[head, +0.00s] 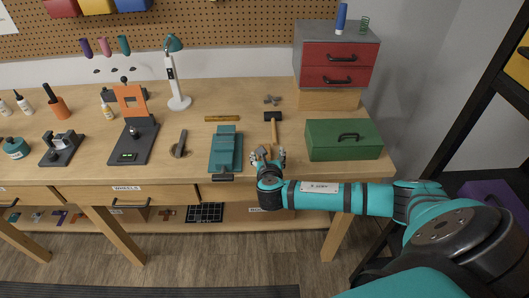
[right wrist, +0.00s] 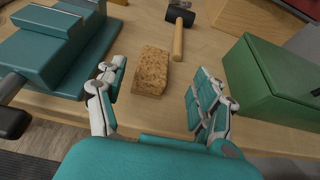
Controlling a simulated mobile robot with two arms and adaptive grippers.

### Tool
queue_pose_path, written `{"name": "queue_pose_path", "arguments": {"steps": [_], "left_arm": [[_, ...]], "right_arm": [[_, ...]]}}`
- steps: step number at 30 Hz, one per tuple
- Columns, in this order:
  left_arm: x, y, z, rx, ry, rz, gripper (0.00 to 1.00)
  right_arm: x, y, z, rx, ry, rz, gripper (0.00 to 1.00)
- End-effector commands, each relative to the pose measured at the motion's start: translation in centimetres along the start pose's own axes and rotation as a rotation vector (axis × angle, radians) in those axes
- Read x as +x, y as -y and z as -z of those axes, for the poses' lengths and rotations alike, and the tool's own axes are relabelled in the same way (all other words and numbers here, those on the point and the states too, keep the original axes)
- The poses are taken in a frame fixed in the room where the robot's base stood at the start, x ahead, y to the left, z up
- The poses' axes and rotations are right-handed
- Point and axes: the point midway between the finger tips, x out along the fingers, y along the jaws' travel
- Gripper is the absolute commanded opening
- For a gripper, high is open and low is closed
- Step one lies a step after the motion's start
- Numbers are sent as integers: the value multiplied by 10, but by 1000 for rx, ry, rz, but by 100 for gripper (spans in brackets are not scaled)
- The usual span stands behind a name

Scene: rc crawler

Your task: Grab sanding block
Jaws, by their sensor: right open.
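The sanding block, a brown cork-like block (right wrist: 151,72), lies on the wooden workbench near its front edge. In the right wrist view it sits ahead of my right gripper (right wrist: 160,103), nearer the left finger than the right one. The fingers are spread wide with nothing between their tips, and I see no contact with the block. In the head view my right gripper (head: 268,157) is low over the bench's front edge and largely hides the block. My left gripper is in neither view.
A teal vise (head: 225,150) stands close left of my right gripper. A green toolbox (head: 343,140) stands close right. A mallet (head: 274,128) lies just behind the block. A red drawer cabinet (head: 337,62) stands at the back right.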

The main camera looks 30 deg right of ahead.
Motion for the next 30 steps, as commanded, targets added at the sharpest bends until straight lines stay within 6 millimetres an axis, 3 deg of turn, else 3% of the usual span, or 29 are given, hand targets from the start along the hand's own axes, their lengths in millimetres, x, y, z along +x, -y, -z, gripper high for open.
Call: {"name": "queue_pose_path", "arguments": {"steps": [5, 15, 23, 30], "left_arm": [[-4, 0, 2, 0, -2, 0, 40], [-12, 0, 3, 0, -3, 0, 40], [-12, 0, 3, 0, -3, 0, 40], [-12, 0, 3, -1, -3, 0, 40]], "right_arm": [[10, -2, -1, 1, 0, 1, 69], [52, -8, 1, 1, -1, 1, 69], [55, -7, 2, 1, -2, 0, 69], [55, -7, 2, 0, -2, 0, 40]]}}
